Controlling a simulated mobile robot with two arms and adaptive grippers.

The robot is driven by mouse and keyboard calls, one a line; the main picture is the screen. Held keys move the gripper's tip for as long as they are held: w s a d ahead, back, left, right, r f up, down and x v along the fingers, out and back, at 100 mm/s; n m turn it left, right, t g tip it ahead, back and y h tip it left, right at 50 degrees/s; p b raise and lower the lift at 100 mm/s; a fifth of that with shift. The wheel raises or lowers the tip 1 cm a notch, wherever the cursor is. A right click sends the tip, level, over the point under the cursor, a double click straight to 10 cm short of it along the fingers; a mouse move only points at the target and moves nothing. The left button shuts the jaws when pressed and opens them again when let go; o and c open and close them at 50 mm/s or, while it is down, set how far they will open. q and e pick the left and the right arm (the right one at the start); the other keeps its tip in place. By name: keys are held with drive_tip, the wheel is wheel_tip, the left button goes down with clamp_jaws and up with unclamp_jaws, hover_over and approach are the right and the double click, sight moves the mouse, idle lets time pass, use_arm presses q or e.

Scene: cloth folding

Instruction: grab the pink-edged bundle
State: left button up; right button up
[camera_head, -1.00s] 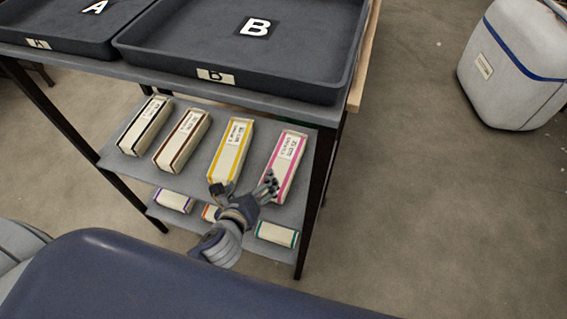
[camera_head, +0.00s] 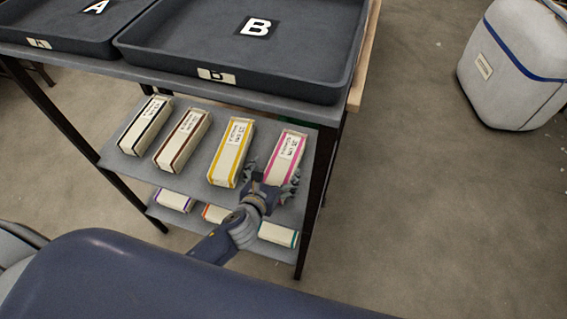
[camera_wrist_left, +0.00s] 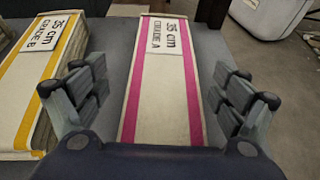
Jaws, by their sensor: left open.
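The pink-edged bundle (camera_head: 285,157) is a long cream folded stack with two pink stripes and a label. It lies at the right end of the upper shelf (camera_head: 196,170). In the left wrist view the bundle (camera_wrist_left: 163,100) runs straight ahead, labelled "35 cm GRADE A". My left gripper (camera_head: 273,181) is open at the bundle's near end. In the wrist view its fingers (camera_wrist_left: 160,88) stand one on each side of the bundle, with gaps visible on both sides. My right gripper is not in view.
A yellow-edged bundle (camera_head: 231,152) lies close to the left, then brown-edged (camera_head: 181,139) and black-edged (camera_head: 146,125) ones. More bundles lie on the lower shelf. Trays A (camera_head: 60,45) and B (camera_head: 345,75) stand above. A white container (camera_head: 515,65) is at the right.

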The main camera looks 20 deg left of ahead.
sight(281, 166)
use_arm(q)
drive_tip(key=x, duration=0.4)
drive_tip(key=shift+d, duration=0.2)
drive_tip(key=c, duration=1.3)
